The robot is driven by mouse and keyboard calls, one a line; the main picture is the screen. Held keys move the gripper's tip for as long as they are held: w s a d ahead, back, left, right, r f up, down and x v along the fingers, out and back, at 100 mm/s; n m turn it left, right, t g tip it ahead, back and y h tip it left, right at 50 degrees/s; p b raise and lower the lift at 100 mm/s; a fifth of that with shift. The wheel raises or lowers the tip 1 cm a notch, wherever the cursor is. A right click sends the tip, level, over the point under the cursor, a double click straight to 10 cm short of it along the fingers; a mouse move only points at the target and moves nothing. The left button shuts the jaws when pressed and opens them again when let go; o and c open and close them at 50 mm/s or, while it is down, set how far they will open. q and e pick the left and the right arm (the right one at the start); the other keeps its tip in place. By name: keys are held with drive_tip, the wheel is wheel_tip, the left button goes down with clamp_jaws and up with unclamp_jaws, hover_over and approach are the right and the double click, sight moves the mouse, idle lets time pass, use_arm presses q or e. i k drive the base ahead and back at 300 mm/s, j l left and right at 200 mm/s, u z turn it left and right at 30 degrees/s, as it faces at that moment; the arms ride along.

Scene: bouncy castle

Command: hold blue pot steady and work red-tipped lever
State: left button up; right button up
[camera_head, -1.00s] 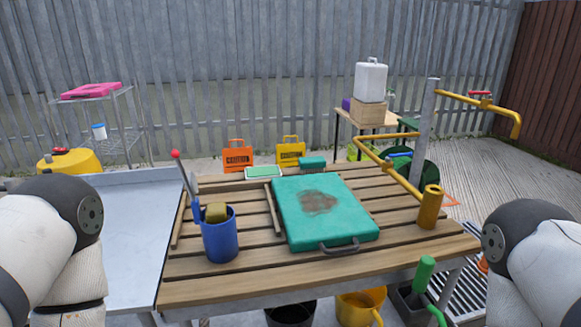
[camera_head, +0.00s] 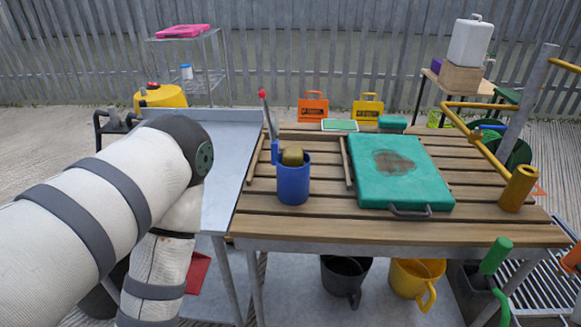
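The blue pot (camera_head: 293,184) stands upright near the front left of the slatted wooden table. A brown-yellow block, perhaps a sponge (camera_head: 292,156), sits in its mouth. The red-tipped lever (camera_head: 268,117) rises at the pot's left side, leaning slightly left, with a blue lower part by the rim. Whether it is fixed to the pot I cannot tell. My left arm fills the lower left of the view, left of the pot and apart from it; its gripper is out of sight. My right arm and gripper are not in view.
A teal case with a brown stain (camera_head: 400,172) lies right of the pot. A grey metal table (camera_head: 225,150) adjoins on the left. Black (camera_head: 345,275) and yellow (camera_head: 415,280) buckets are under the front edge.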

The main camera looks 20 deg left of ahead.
sight(274, 128)
drive_tip(key=i+j, duration=0.1)
drive_tip(key=j, duration=0.3)
drive_tip(key=i+j, duration=0.1)
drive_tip(key=j, duration=0.3)
drive_tip(key=i+j, duration=0.1)
drive_tip(key=j, duration=0.35)
